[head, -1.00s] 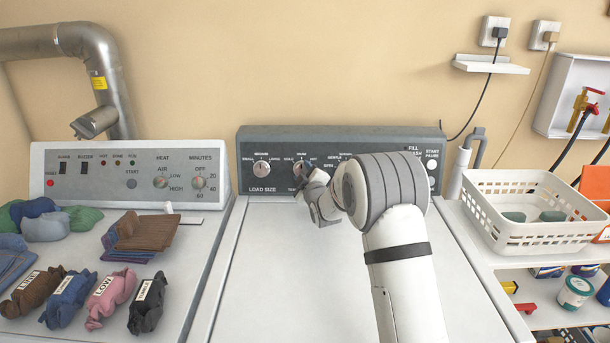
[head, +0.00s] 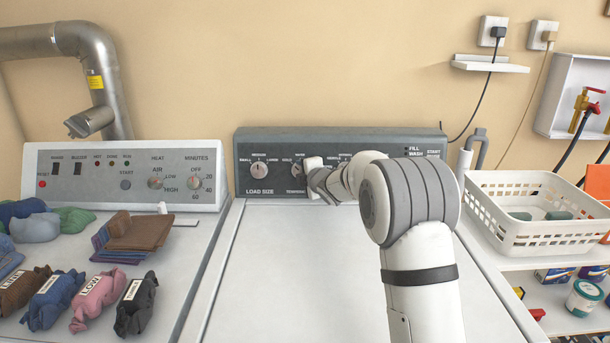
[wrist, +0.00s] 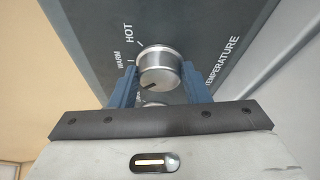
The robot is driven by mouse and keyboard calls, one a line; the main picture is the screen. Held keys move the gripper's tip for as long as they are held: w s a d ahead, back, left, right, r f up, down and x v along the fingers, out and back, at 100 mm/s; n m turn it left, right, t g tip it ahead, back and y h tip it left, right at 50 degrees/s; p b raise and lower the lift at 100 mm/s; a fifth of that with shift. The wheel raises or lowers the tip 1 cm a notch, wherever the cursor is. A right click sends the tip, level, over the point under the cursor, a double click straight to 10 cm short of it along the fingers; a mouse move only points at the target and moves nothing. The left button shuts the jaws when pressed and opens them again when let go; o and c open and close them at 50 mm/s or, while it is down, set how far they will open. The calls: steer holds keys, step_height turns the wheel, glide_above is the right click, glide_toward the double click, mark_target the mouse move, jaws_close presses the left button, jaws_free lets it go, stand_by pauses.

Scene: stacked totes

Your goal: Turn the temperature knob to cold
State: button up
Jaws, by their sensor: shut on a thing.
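The temperature knob (wrist: 162,66) is a round silver dial on the dark washer panel (wrist: 210,25). In the wrist view a dark mark on its face lies toward the lower left. The words WARM, HOT and TEMPERATURE show beside it; the cold label is not readable. My gripper (wrist: 161,78) has its blue fingers on both sides of the knob, shut on it. In the head view my gripper (head: 314,177) is at the washer panel (head: 255,148), right of the load size knob (head: 259,171), and mostly hides the temperature knob.
A dryer panel (head: 80,160) stands at left, with clothes and labelled bundles (head: 93,298) on its top. The white washer lid (head: 290,270) is clear. A white basket (head: 535,240) stands on the right.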

steer(key=shift+a+r+n+g+p, duration=0.1)
steer(key=shift+n+g+p, duration=0.2)
steer(key=shift+n, duration=0.4)
steer(key=o, duration=1)
steer(key=b+v, duration=0.1)
steer(key=v, duration=0.6)
steer(key=shift+s+r, duration=0.1)
steer(key=shift+s, duration=0.25)
